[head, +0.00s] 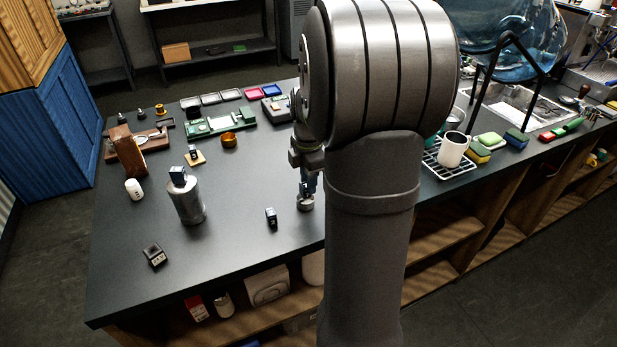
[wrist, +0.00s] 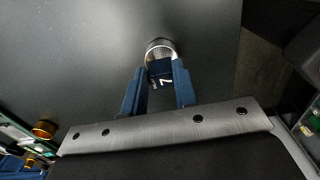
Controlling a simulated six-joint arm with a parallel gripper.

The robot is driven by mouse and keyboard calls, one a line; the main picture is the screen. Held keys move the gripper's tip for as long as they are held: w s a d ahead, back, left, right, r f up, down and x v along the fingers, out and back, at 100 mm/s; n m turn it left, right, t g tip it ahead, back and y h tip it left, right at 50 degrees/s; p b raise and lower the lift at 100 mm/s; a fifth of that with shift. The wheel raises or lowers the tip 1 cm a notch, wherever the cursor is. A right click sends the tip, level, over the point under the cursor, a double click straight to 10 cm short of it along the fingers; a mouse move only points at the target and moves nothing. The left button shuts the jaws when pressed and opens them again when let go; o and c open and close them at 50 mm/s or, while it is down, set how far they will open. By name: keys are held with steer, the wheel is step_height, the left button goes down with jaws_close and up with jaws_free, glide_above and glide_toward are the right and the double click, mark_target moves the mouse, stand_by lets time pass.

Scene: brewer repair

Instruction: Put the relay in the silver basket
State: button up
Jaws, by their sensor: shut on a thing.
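My gripper (wrist: 160,76) has blue fingers shut on a small dark block with a white 7 on it, apparently the relay (wrist: 161,71). The silver basket (wrist: 159,44) is a small round metal cup just beyond the fingertips in the wrist view. The block's far end overlaps the basket's near rim there; I cannot tell whether it is above the basket or inside it. In the head view the basket (head: 305,204) stands on the dark counter, directly under my gripper (head: 309,187). The held block is hardly visible there.
A small black block (head: 271,217) stands left of the basket, and another (head: 155,255) lies near the front left. A metal cylinder (head: 188,203) with a blue block on top stands further left. My arm hides the counter to the right. The front edge is close.

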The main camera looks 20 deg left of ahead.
steer(key=o, duration=1.1)
steer(key=shift+c, duration=0.2)
